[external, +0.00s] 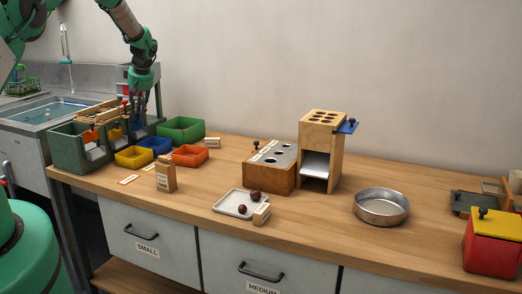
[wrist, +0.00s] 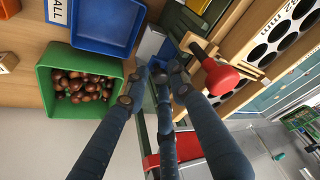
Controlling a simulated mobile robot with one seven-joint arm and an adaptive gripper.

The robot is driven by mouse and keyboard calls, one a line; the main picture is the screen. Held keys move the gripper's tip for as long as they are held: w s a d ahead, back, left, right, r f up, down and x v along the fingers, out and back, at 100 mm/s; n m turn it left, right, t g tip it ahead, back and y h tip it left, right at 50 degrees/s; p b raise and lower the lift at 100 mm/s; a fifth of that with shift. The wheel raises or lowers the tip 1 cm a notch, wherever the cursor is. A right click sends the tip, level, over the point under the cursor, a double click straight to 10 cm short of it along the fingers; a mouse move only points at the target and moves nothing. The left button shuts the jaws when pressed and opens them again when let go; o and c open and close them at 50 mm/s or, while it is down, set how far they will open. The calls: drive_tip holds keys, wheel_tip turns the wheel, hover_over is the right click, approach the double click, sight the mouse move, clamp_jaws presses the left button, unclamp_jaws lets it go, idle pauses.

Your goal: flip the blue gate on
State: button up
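My gripper (external: 145,112) points down over the right end of the green sorter (external: 66,146), above the blue bin (external: 155,146). A red knob (wrist: 221,78) on a rod stands right of the fingertips.
The green bin (wrist: 47,92) holds several chestnuts, left of the fingers. Yellow (external: 133,157) and orange (external: 190,155) bins stand in front of the sorter. A wooden tower (external: 335,160) carries another blue plate (external: 345,127). A tray (external: 228,204) and a metal pan (external: 381,207) lie rightward.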

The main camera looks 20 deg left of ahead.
sight(139, 114)
clamp_jaws()
drive_tip(key=shift+w+r, duration=0.1)
drive_tip(key=shift+r, duration=1.8)
unclamp_jaws()
drive_tip(key=shift+r, duration=0.15)
drive_tip(key=shift+f, duration=0.2)
drive_tip(key=shift+r, duration=0.15)
drive_tip(key=v, duration=1.1)
drive_tip(key=shift+d+r, duration=0.25)
drive_tip(key=shift+r, duration=0.1)
